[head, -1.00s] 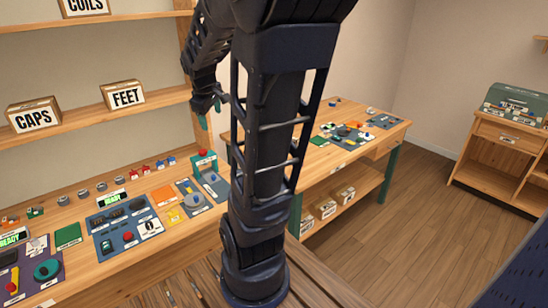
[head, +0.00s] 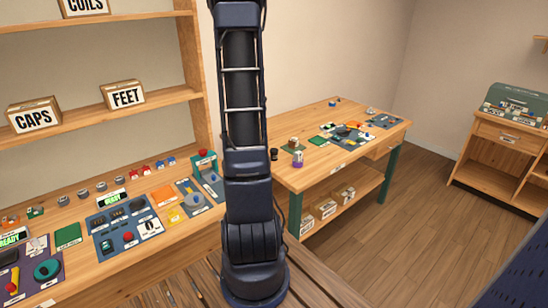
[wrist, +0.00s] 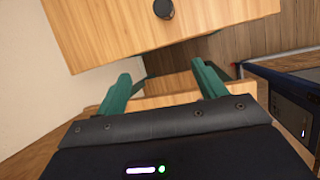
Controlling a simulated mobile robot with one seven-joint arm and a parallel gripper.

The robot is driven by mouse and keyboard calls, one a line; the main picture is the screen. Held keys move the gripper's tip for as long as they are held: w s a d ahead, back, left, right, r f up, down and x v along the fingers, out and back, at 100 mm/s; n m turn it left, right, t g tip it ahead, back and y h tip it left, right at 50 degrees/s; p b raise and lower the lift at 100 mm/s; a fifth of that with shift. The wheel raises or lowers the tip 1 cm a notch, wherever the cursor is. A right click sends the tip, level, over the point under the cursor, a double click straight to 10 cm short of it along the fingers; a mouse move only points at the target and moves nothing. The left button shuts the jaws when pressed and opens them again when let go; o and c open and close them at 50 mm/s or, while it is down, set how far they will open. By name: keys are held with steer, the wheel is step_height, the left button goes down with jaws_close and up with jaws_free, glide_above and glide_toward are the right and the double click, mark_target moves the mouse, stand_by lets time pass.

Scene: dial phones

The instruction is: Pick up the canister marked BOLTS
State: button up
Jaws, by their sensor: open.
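No BOLTS lettering is readable in either view. A small canister with purple and pale parts (head: 298,158) stands upright near the front edge of the right-hand workbench (head: 300,185); its label is too small to read. A small dark cylinder (head: 274,154) stands to its left, close to my arm. My gripper (wrist: 160,75) shows in the wrist view with its two green fingers apart and nothing between them. Past the fingers, a wooden top (wrist: 150,38) carries a dark round thing (wrist: 163,9), cut by the upper picture edge. The head view does not show my gripper.
Several parts and mats (head: 345,132) lie farther back on the right workbench. The left bench holds a crowded blue panel (head: 125,240). Boxes marked CAPS (head: 34,115) and FEET (head: 123,95) sit on a shelf. A wooden cabinet (head: 500,150) stands at right, beyond open floor.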

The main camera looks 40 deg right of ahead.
mark_target(274, 150)
steer(key=d+f+n, duration=0.1)
steer(key=d+f, duration=0.3)
steer(key=f, duration=0.1)
steer(key=d+f+n, duration=0.2)
steer(key=d+f, duration=0.1)
steer(key=f, duration=0.2)
steer(key=d+f+n, duration=0.1)
steer(key=d+f, duration=0.3)
steer(key=f, duration=0.1)
steer(key=shift+w+d+f+g, duration=0.1)
steer(key=shift+w+d+g, duration=0.2)
steer(key=shift+w, duration=0.05)
steer(key=shift+x, duration=3.05)
steer(key=shift+s+d, duration=0.1)
steer(key=c, duration=1.1)
steer(key=shift+o, duration=0.2)
steer(key=shift+r, duration=0.2)
